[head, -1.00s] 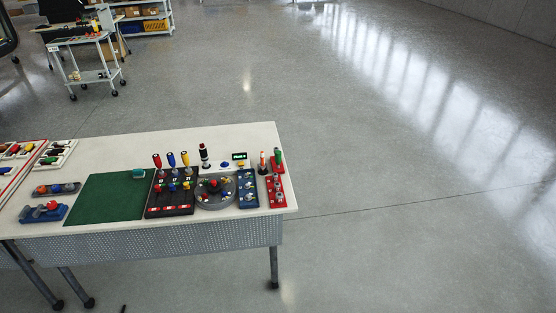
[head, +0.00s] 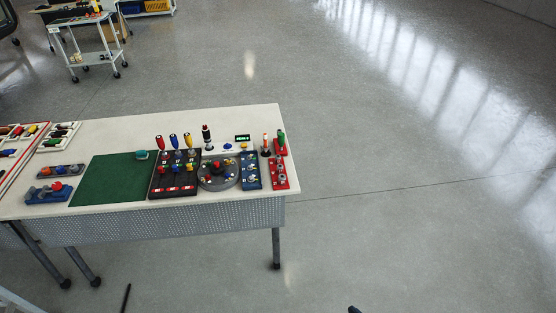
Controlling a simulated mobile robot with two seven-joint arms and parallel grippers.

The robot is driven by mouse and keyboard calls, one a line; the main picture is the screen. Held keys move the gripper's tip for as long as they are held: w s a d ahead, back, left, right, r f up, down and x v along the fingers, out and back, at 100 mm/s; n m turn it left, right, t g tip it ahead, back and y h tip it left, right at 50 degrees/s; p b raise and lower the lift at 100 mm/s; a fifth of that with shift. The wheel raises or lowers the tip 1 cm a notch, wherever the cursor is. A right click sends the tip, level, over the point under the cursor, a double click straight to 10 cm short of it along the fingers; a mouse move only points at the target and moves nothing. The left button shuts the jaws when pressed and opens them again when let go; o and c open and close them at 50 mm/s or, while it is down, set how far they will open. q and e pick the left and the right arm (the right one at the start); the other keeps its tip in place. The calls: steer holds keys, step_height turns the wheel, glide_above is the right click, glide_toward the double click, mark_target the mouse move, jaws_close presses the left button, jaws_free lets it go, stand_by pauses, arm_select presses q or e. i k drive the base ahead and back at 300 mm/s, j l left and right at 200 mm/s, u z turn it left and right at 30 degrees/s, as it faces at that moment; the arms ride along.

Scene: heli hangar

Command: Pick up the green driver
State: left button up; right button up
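The green driver (head: 281,137) stands upright at the right end of the white workbench (head: 225,117), with its green handle up. It is at the back of a red holder block (head: 279,172), and its lower part is hard to make out. Neither of my grippers shows clearly in the head view. A thin dark shape (head: 126,297) and a small dark tip (head: 354,309) show near the bottom edge, and I cannot tell what they are. Nothing touches the green driver.
Next to it are a blue block (head: 251,171), a round grey tray (head: 217,184) and a black rack (head: 173,193) with red, blue and yellow drivers. A green mat (head: 108,180) lies further left. A cart (head: 90,60) stands at the back left. The floor at right is clear.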

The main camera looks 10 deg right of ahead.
mark_target(280, 136)
steer(key=l+u, duration=0.1)
steer(key=u, duration=0.3)
steer(key=i+l+u, duration=0.1)
steer(key=u, duration=0.3)
steer(key=l+u, duration=0.1)
steer(key=u, duration=0.25)
steer(key=l+u, duration=0.35)
steer(key=l, duration=0.15)
steer(key=k+l+u, duration=0.1)
steer(key=l+u, duration=0.25)
steer(key=l, duration=0.15)
steer(key=l+u, duration=0.1)
steer(key=l, duration=0.25)
steer(key=k+l+u, duration=0.15)
steer(key=l, duration=0.2)
steer(key=k+l+u, duration=0.1)
steer(key=l, duration=0.3)
